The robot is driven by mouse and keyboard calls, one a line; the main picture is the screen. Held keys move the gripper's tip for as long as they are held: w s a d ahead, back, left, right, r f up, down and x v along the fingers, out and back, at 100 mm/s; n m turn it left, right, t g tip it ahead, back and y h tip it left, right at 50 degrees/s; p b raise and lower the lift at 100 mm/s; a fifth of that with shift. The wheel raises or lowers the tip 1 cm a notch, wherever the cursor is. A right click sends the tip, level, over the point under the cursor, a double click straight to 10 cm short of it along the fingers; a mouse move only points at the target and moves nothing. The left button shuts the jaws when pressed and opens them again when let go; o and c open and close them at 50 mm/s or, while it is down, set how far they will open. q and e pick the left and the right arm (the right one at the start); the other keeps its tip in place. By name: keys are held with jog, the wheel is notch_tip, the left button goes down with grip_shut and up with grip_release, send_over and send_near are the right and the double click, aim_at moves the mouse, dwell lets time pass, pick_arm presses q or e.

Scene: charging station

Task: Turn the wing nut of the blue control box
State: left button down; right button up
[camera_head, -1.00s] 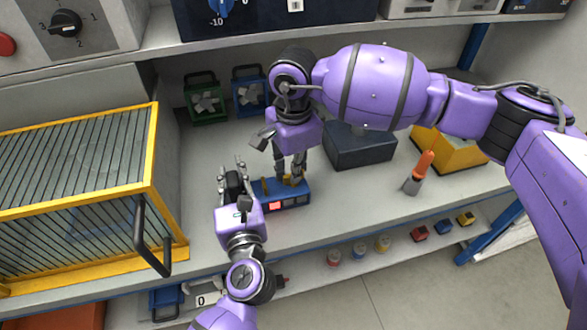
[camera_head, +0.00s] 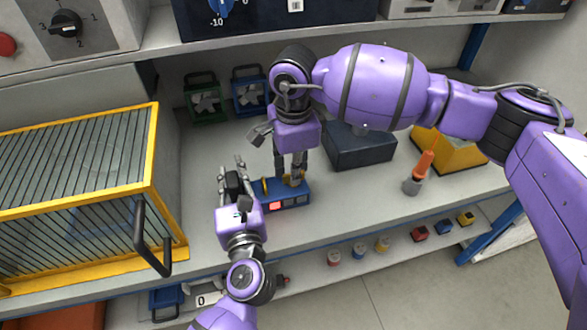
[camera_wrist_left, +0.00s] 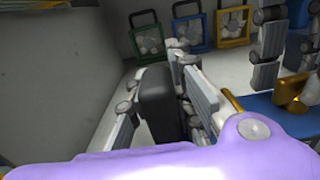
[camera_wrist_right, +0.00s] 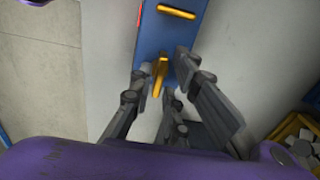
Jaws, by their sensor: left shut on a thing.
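The blue control box (camera_head: 297,187) lies on the bench, with a lit red square on its front. One gold piece (camera_head: 265,187) stands on its left part. A gold wing nut (camera_wrist_right: 159,76) shows in the right wrist view near my right fingertips. My right gripper (camera_head: 290,181) points down over the box's right part, its fingers apart on either side of that wing nut; contact is not visible. My left gripper (camera_head: 233,176) is shut on a black block (camera_wrist_left: 160,105) at the left end of the box. Whether the block belongs to the box is unclear.
A yellow-framed cage (camera_head: 152,150) with a black handle stands at the left. Green (camera_head: 205,100) and blue (camera_head: 249,92) framed fans stand behind. A dark box (camera_head: 358,150) and an orange-tipped tool (camera_head: 420,172) are at the right. The bench's front edge is close.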

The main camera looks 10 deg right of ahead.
jog(key=shift+o, duration=0.6)
notch_tip(320, 180, up, 12)
dwell(0.4)
pick_arm(q)
jog(key=c, duration=1.5)
grip_release()
jog(key=shift+o, duration=0.2)
